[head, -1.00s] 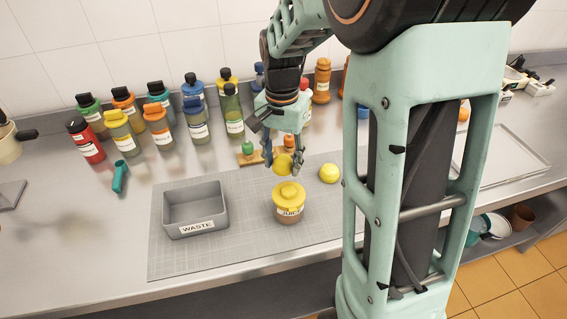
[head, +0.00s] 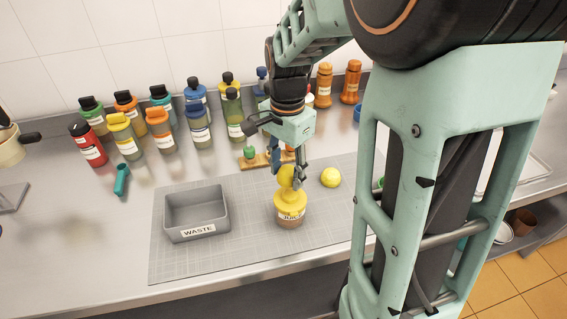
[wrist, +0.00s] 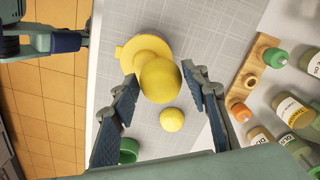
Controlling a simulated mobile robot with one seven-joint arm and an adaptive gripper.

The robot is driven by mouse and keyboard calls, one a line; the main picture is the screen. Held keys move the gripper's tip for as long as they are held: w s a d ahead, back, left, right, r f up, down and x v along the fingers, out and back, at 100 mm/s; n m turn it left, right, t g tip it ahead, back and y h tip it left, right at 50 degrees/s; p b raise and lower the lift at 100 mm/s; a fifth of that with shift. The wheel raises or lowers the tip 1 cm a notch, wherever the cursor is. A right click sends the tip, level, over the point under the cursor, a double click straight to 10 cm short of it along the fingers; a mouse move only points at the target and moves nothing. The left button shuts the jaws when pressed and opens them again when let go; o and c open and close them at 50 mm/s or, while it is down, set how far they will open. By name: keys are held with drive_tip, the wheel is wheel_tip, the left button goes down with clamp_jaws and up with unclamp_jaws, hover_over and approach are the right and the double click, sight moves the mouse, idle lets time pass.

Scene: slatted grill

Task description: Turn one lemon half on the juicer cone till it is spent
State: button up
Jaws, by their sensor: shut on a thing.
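My gripper (head: 288,178) points down, shut on a yellow lemon half (head: 286,174). In the wrist view the lemon half (wrist: 160,80) sits between the two fingertips and partly covers the juicer. The juicer (head: 290,204), with a yellow top and a label on its front, stands on the gridded mat right below the lemon half. Its yellow top also shows in the wrist view (wrist: 136,50). The cone is hidden behind the lemon half, and I cannot tell whether they touch. Another yellow lemon piece (head: 331,177) lies on the mat to the right, apart from the juicer.
A grey bin labelled WASTE (head: 197,212) stands left of the juicer on the mat (head: 250,240). Several bottles (head: 160,130) line the wall behind. A small wooden rack (head: 254,162) stands close behind my gripper.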

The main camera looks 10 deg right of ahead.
sight(289, 183)
drive_tip(key=s+f+m+b, duration=0.1)
drive_tip(key=s+f+m, duration=0.1)
drive_tip(key=f, duration=0.1)
drive_tip(key=shift+f+m+b, duration=0.25)
drive_tip(key=shift+m+b, duration=0.1)
drive_tip(key=shift+m, duration=0.05)
drive_tip(key=shift+f, duration=0.2)
drive_tip(key=shift+s+n, duration=0.1)
drive_tip(key=shift+n, duration=1.4)
drive_tip(key=shift+r, duration=0.15)
